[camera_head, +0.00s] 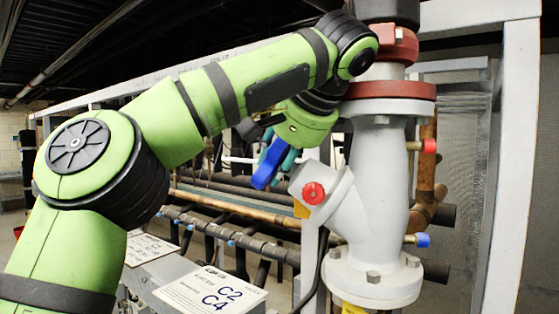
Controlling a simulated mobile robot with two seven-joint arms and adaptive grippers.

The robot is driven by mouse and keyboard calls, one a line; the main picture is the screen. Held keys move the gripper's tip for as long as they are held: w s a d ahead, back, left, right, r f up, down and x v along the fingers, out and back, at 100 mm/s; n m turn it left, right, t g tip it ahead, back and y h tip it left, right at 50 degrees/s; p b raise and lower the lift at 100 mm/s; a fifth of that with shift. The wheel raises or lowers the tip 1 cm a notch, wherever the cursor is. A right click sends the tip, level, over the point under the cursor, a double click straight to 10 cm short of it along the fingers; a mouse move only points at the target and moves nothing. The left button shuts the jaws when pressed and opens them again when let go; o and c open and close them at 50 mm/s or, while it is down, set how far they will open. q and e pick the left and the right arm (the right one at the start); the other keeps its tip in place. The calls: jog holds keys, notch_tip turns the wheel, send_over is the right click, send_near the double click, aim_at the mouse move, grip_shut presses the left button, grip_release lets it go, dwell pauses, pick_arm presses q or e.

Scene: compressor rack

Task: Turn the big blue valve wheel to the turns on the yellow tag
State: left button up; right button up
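The blue valve wheel (267,164) shows nearly edge-on at the middle of the head view, left of the grey valve body (368,195). My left gripper (278,153) is at the wheel, with teal fingertips showing beside its rim. The wrist and arm hide part of the gripper, so I cannot tell whether the fingers are closed on the rim. My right gripper is not in view.
A red cap (314,193) sits on the valve's slanted branch. Small red (430,146) and blue (422,240) fittings stick out on the right. A white sign (210,292) marked C2 and C4 is at the bottom. A grey frame post (510,180) stands at the right.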

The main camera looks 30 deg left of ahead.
pick_arm(q)
jog(key=shift+o, duration=0.8)
jog(key=shift+a+f, duration=0.1)
jog(key=shift+f, duration=0.05)
jog(key=shift+a, duration=0.1)
jog(key=v, duration=0.7)
jog(key=shift+r, duration=0.25)
